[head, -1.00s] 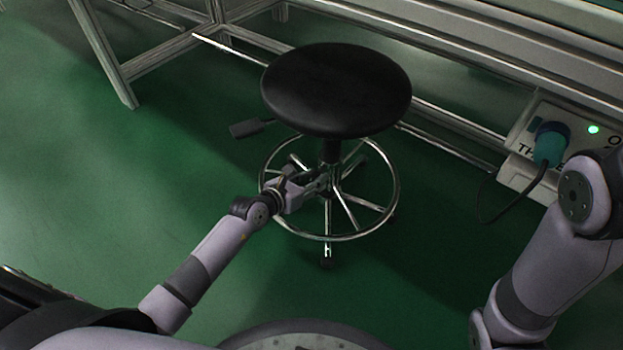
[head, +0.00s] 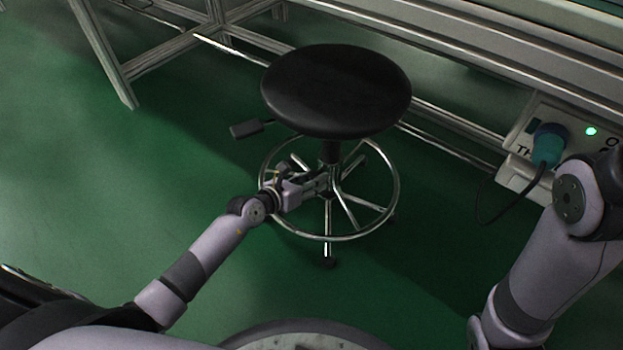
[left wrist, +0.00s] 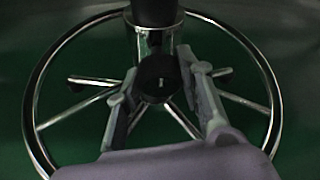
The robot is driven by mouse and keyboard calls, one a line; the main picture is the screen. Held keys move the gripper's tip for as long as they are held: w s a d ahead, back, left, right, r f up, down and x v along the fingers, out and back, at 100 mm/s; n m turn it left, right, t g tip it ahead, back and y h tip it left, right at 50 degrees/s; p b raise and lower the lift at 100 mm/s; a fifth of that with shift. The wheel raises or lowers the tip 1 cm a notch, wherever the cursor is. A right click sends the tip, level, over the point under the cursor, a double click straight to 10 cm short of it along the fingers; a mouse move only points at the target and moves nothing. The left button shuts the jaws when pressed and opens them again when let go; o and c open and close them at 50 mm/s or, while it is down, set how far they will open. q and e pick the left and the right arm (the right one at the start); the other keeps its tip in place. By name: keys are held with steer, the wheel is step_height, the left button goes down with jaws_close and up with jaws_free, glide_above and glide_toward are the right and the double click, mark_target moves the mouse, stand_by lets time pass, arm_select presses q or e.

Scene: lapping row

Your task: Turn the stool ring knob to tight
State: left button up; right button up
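The stool has a round black seat (head: 336,88), a short column and a chrome foot ring (head: 345,237). In the left wrist view the ring knob (left wrist: 160,78) is a dark round knob with a small pale mark, on the chrome collar (left wrist: 157,41) under the column. My left gripper (head: 322,180) reaches in under the seat. In the left wrist view its fingers (left wrist: 160,82) stand apart, one on each side of the knob. A gap shows at the right finger; contact at the left is unclear. The knob is hidden in the head view. My right gripper is out of view.
A seat lever (head: 246,129) sticks out left of the stool. Metal bench legs (head: 107,55) and rails stand behind. A box with a green light (head: 591,131) and a blue-green plug (head: 548,145) with a cable is at the right. The green floor at left is clear.

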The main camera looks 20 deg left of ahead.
arm_select(q)
steer(key=o, duration=0.4)
steer(key=v, duration=1.2)
steer(key=shift+s, duration=0.1)
